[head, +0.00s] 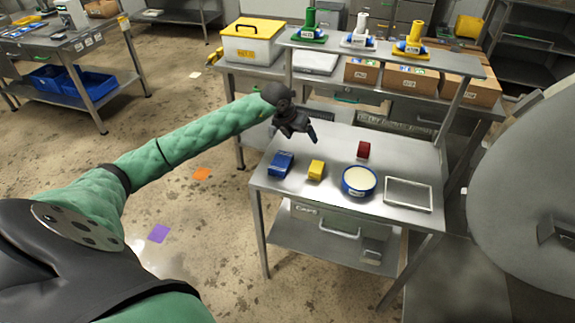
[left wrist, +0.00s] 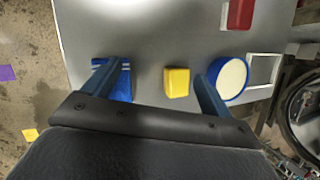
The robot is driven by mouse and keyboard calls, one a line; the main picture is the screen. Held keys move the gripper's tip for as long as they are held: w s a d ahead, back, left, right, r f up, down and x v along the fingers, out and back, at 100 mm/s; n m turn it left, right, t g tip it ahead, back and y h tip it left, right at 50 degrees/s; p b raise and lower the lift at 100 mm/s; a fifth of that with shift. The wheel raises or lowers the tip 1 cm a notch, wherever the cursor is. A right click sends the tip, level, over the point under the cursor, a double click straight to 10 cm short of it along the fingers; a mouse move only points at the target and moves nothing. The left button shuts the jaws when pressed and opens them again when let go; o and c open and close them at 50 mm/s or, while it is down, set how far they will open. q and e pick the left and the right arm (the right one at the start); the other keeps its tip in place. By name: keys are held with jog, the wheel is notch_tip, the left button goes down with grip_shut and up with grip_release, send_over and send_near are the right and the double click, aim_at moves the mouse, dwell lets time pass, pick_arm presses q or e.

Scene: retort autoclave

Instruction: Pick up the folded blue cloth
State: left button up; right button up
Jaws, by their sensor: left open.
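The folded blue cloth (head: 281,163) lies flat at the left end of the steel table's top. In the left wrist view the cloth (left wrist: 125,88) shows behind the left-hand finger, which hides part of it. My left gripper (head: 297,135) is open and empty, above the table and a little beyond the cloth in the head view. In the left wrist view the gripper's fingers (left wrist: 152,75) are spread wide, with the yellow block (left wrist: 177,82) showing between them. My right gripper is in neither view.
Beside the cloth are a yellow block (head: 316,170), a round blue tub with cream contents (head: 359,181), a dark red block (head: 363,149) and a wire-edged tray (head: 408,206). A raised shelf (head: 390,62) stands behind. A large grey rounded vessel (head: 525,170) is at right.

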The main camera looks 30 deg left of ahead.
aim_at(281, 161)
pick_arm(q)
jog(key=s+a+g+y, duration=0.1)
jog(key=s+a+f+n+g+y, duration=0.1)
jog(key=s+a, duration=0.1)
jog(key=s+a+f+n+g, duration=0.1)
jog(key=s, duration=0.1)
jog(key=shift+s+a+y, duration=0.1)
jog(key=shift+a+y, duration=0.15)
jog(key=shift+y, duration=0.15)
jog(key=shift+f+p, duration=0.7)
jog(key=shift+f, duration=0.55)
jog(key=f+p, duration=0.3)
jog(key=f, duration=0.1)
jog(key=shift+w, duration=0.2)
jog(key=shift+f, duration=0.6)
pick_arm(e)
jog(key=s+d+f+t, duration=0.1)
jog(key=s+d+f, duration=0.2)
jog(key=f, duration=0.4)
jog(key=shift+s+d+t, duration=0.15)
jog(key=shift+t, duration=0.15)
pick_arm(q)
jog(key=shift+c, duration=0.3)
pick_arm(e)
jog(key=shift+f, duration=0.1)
pick_arm(q)
jog(key=c, duration=1)
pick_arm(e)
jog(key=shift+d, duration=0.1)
